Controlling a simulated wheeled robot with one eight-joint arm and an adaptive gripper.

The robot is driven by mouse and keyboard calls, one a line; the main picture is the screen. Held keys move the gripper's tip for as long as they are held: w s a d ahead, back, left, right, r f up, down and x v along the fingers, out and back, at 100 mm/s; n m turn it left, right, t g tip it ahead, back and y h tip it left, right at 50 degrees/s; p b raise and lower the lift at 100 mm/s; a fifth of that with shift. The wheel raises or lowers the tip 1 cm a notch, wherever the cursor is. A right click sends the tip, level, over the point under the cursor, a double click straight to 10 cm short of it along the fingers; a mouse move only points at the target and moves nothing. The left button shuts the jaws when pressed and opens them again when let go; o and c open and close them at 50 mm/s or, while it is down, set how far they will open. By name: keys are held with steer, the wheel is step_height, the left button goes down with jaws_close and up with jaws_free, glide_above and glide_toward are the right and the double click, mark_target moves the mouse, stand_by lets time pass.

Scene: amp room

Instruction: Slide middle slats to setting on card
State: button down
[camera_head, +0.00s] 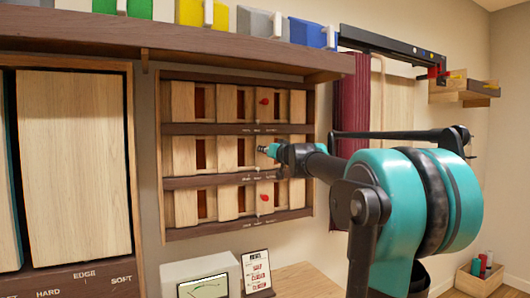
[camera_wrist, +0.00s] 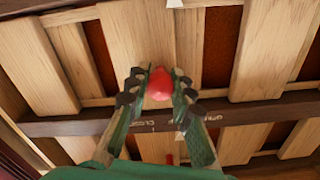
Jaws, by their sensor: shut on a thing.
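A wooden wall rack (camera_head: 238,129) holds three rows of slats with dark red gaps between them. In the head view, my gripper (camera_head: 267,150) is at the middle row, right of centre, and hides that row's knob. In the wrist view, my gripper (camera_wrist: 158,88) is shut on a red knob (camera_wrist: 159,83) on a pale middle slat (camera_wrist: 137,35). Lettering shows on the dark rail (camera_wrist: 80,127) beside it, partly legible as "CLOSED". The preset card (camera_head: 256,271) stands below the rack; its lines are too small to read surely.
The top knob (camera_head: 264,101) and bottom knob (camera_head: 265,197) sit on their own rows. A shelf (camera_head: 230,49) with coloured blocks overhangs the rack. A meter box (camera_head: 208,277) stands beside the card. A maroon curtain (camera_head: 350,110) hangs at the right.

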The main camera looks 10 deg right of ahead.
steer(key=d, duration=0.2)
steer(key=w+d, duration=0.1)
steer(key=d, duration=0.1)
steer(key=shift+w+d, duration=0.1)
steer(key=shift+w, duration=0.1)
steer(key=c, duration=1.3)
jaws_free()
steer(key=shift+d, duration=0.15)
steer(key=shift+s, duration=0.1)
steer(key=v, duration=1.1)
steer(key=shift+s, duration=0.35)
steer(key=shift+d, duration=0.1)
